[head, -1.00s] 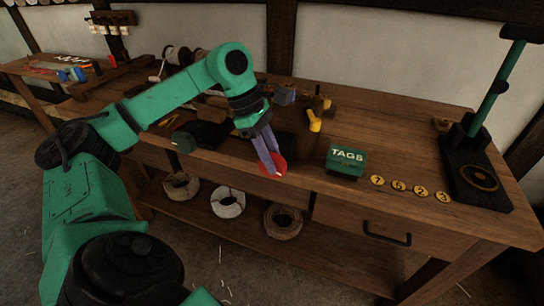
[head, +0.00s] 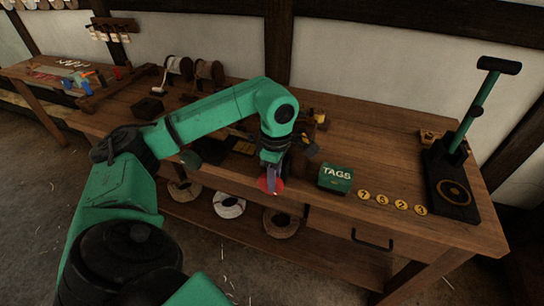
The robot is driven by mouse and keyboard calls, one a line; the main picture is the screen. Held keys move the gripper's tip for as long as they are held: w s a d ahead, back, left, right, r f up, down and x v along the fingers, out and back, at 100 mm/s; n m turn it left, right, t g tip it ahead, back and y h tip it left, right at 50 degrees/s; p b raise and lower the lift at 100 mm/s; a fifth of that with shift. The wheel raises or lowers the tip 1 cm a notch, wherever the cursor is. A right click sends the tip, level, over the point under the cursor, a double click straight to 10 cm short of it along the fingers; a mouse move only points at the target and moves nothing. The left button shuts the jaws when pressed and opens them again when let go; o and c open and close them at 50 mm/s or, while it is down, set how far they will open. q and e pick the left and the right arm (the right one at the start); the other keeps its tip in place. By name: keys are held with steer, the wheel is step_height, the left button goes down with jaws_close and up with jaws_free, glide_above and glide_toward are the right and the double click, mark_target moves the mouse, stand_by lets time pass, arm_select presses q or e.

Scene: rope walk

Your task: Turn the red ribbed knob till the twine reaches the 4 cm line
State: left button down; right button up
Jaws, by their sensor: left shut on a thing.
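The red knob (head: 268,185) shows as a red disc at the front edge of the workbench (head: 400,152). My left gripper (head: 272,184) reaches down to it from above and is shut on it, its fingers covering part of the disc. The knob's ribs are too small to make out. I cannot make out the twine or the 4 cm line; my left arm and gripper cover part of the bench behind the knob. My right gripper is not in view.
A green TAGS box (head: 335,178) stands right of the knob, with several yellow number discs (head: 382,199) beside it. A black press with a green lever (head: 453,188) stands at the right end. Coils (head: 229,205) lie on the lower shelf. The bench's middle right is clear.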

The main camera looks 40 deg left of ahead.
mark_target(280, 187)
arm_select(q)
steer(key=g+y+p, duration=0.1)
steer(key=y+p, duration=0.1)
steer(key=p, duration=0.1)
steer(key=d+g+y+p, duration=0.1)
steer(key=y+p, duration=0.5)
steer(key=p, duration=0.1)
steer(key=shift+w+d+f+g, duration=0.2)
steer(key=shift+w+g, duration=0.1)
steer(key=shift+g, duration=0.1)
steer(key=shift+f+y+p, duration=0.15)
steer(key=shift+y+p, duration=0.15)
steer(key=shift+p, duration=0.1)
steer(key=shift+f+g+y+p, duration=0.35)
steer(key=shift+g+y, duration=0.05)
steer(key=shift+y, duration=0.5)
steer(key=shift+f+g+y, duration=0.25)
steer(key=shift+y, duration=0.4)
steer(key=shift+f+g+y, duration=0.25)
steer(key=shift+y, duration=0.4)
steer(key=shift+s+f, duration=0.1)
steer(key=c, duration=0.6)
jaws_free()
steer(key=shift+c, duration=0.2)
